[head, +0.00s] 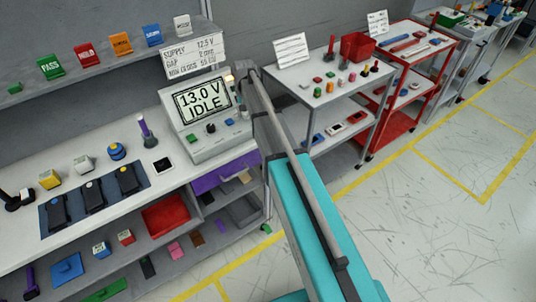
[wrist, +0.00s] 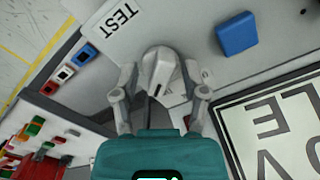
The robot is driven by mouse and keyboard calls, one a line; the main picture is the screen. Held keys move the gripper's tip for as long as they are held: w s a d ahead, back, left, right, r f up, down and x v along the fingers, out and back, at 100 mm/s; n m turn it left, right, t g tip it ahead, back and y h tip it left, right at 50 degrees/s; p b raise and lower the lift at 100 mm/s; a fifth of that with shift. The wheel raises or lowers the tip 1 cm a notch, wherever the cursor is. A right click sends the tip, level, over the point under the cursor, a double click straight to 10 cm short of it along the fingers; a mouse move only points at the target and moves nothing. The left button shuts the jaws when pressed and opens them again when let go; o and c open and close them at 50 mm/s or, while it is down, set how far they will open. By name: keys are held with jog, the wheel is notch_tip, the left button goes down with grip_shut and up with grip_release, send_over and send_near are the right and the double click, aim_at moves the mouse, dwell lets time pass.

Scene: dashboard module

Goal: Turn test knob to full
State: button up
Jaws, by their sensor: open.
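In the wrist view a pale grey knob (wrist: 161,68) with a small dark mark stands on a light grey panel beside a white label reading TEST (wrist: 116,20). My gripper (wrist: 162,80) is open, with one finger on each side of the knob. I cannot tell whether either finger touches it. The display (wrist: 275,130) is partly in view at right. In the head view the tester's display (head: 203,99) reads 13.0 V IDLE. My arm crosses beside the tester there; I cannot make out the fingertips or test knob clearly.
A blue button (wrist: 237,34) sits near the knob. The tester's panel also has a green button (head: 191,138) and a dark knob (head: 210,128). A sign (head: 195,55) stands behind it. A grey cart (head: 320,99) and a red cart (head: 410,62) stand to the right.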

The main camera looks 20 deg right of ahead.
jog(key=n, duration=0.3)
jog(key=shift+d+n, duration=0.1)
jog(key=shift+n, duration=0.3)
jog(key=n, duration=0.4)
jog(key=shift+d, duration=0.1)
jog(key=n, duration=0.4)
jog(key=shift+w+d+n, duration=0.1)
jog(key=shift+n, duration=0.2)
jog(key=n, duration=0.3)
jog(key=shift+n, duration=0.4)
jog(key=shift+r+p, duration=0.4)
jog(key=shift+r, duration=0.05)
notch_tip(320, 180, up, 13)
jog(key=p, duration=1.3)
jog(key=s+f+m+b, duration=0.3)
jog(key=s+m, duration=0.3)
jog(key=s, duration=0.9)
jog(key=s+f+m+b, duration=0.4)
jog(key=s+m, duration=0.3)
jog(key=s, duration=0.8)
jog(key=shift+a, duration=0.3)
